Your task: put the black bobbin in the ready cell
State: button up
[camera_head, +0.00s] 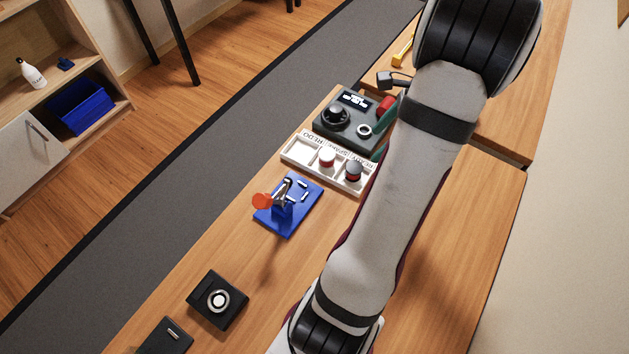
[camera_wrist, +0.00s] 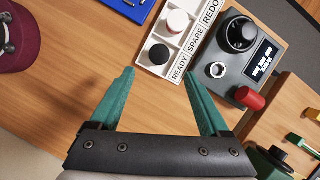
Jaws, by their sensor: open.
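The black bobbin (camera_wrist: 159,54) sits in the cell beside the READY label, at the near end of the white tray (camera_wrist: 196,43) in the wrist view. A white-topped bobbin (camera_wrist: 178,21) is in the SPARE cell. My gripper (camera_wrist: 160,77) is open, with its teal fingers spread and nothing between them. Its fingertips appear just short of the black bobbin in the wrist view, apart from it. In the head view my arm hides most of the gripper.
A grey control box (camera_head: 349,122) with a black knob, display and red part stands beyond the tray. A blue fixture (camera_head: 289,206) with an orange knob stands nearer. A black box with a round button (camera_head: 217,300) is at the front. Bare wood lies between them.

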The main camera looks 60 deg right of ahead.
jog(key=w+a+r+n+g, duration=0.1)
jog(key=w+a+r+n, duration=0.1)
jog(key=w+a+n, duration=0.3)
jog(key=w+a+r+n+y, duration=0.1)
jog(key=w+a+r, duration=0.2)
jog(key=a, duration=0.3)
jog(key=w+a+r+n+g, duration=0.1)
jog(key=w+a+r+n, duration=0.1)
jog(key=w+a+n, duration=0.3)
jog(key=s+a+r+n+g, duration=0.25)
jog(key=a+n, duration=0.45)
jog(key=a, duration=1)
jog(key=s+a+f+n+h, duration=0.1)
jog(key=s+a+n, duration=0.5)
jog(key=s+n, duration=0.1)
jog(key=shift+s+a+f, duration=0.2)
jog(key=shift+s+a, duration=0.05)
jog(key=shift+s, duration=0.25)
